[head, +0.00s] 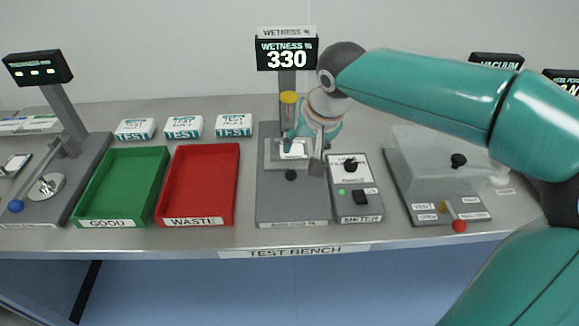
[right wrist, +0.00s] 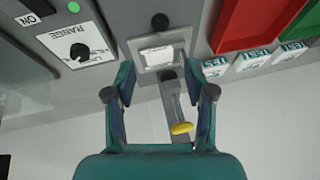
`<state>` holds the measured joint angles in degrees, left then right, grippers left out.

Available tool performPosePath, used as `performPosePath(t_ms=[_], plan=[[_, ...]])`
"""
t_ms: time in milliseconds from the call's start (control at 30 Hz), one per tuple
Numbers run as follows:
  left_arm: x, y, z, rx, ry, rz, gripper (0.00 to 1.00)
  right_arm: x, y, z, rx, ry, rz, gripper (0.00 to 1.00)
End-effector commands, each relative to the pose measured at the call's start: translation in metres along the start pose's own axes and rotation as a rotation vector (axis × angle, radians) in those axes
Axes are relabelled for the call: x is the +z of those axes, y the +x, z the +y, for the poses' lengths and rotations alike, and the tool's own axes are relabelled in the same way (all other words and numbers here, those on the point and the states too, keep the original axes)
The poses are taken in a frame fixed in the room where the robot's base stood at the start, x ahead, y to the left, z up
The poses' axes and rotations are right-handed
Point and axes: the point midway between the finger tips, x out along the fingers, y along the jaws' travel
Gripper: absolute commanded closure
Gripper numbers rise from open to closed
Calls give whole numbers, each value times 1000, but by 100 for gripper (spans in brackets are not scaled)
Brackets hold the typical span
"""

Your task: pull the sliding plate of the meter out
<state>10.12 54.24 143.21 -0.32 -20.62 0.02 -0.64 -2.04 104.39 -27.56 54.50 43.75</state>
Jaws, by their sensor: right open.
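The wetness meter (head: 293,209) is a grey stand with a display (head: 287,54) reading 330. Its sliding plate (head: 272,156) carries a white pad (head: 293,150), partly hidden by my right gripper. A dark round knob (head: 291,175) is in front of the plate; it also shows in the right wrist view (right wrist: 160,21). My right gripper (head: 304,149) is over the plate from the back right, open and empty. In the right wrist view the plate with its pad (right wrist: 157,55) lies beyond and between the two spread fingers (right wrist: 160,80). My left gripper is not in view.
A yellow-topped post (head: 289,97) stands behind the plate, close to my right gripper. The meter control box (head: 354,203) with a range dial is just right. A red waste tray (head: 236,172) and a green good tray (head: 92,200) are left. A clear-lidded vacuum box (head: 418,160) is further right.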

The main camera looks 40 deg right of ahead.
Motion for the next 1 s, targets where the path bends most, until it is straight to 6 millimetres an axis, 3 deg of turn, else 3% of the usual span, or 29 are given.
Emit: performPosePath(t_ms=[200,500,700,1000], plan=[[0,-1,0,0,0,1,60,1,50,-1,3,-5,-7,46],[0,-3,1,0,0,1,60,1,106,-2,0,-6,-5,46],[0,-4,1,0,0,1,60,1,123,-3,-2,-6,-3,46],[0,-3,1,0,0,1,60,1,126,-4,-3,-6,-2,46]])
